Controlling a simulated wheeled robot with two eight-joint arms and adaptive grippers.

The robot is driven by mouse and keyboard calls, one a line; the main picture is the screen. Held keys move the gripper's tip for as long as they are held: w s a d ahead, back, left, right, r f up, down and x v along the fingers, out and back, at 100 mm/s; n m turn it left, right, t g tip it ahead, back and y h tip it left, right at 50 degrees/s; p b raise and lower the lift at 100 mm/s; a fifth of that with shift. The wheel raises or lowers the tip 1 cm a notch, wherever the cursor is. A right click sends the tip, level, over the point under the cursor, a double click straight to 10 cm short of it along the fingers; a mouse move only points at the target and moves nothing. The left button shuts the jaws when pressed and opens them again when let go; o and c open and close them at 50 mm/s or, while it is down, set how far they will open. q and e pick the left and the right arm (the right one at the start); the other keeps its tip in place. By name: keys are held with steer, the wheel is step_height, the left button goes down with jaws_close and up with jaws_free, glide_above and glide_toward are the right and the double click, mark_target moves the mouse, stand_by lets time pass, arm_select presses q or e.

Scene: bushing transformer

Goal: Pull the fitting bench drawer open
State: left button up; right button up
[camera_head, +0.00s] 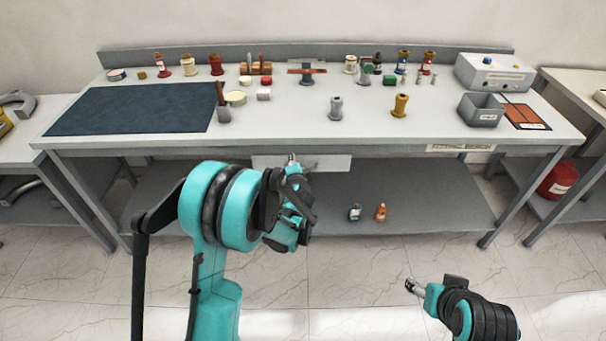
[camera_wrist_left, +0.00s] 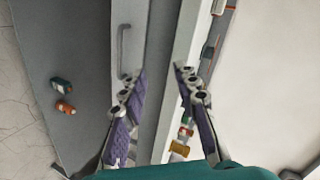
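The fitting bench drawer (camera_head: 325,163) has a pale front under the middle of the bench top's front edge. Its left part is partly covered by my left arm. In the left wrist view the drawer front (camera_wrist_left: 133,18) carries a grey bar handle (camera_wrist_left: 122,50). My left gripper (camera_wrist_left: 160,72) is open, its purple-padded fingers apart. The handle appears beside and beyond the left finger's tip, not between the fingers; contact cannot be told. In the head view the left gripper (camera_head: 292,160) is in front of the drawer. My right gripper (camera_head: 411,287) is low over the floor, away from the bench.
The bench top (camera_head: 300,125) carries a dark mat (camera_head: 135,108), bushings, small jars and a grey bin (camera_head: 481,110). Side tables flank the bench. The floor in front is clear.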

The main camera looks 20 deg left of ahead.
arm_select(q)
steer(key=w+d+f+m+t, duration=0.2)
steer(key=w+f+m, duration=0.2)
steer(key=f, duration=0.8)
steer(key=b+x, duration=0.3)
steer(key=x, duration=0.5)
steer(key=shift+f+m, duration=0.2)
steer(key=shift+m, duration=0.1)
jaws_close()
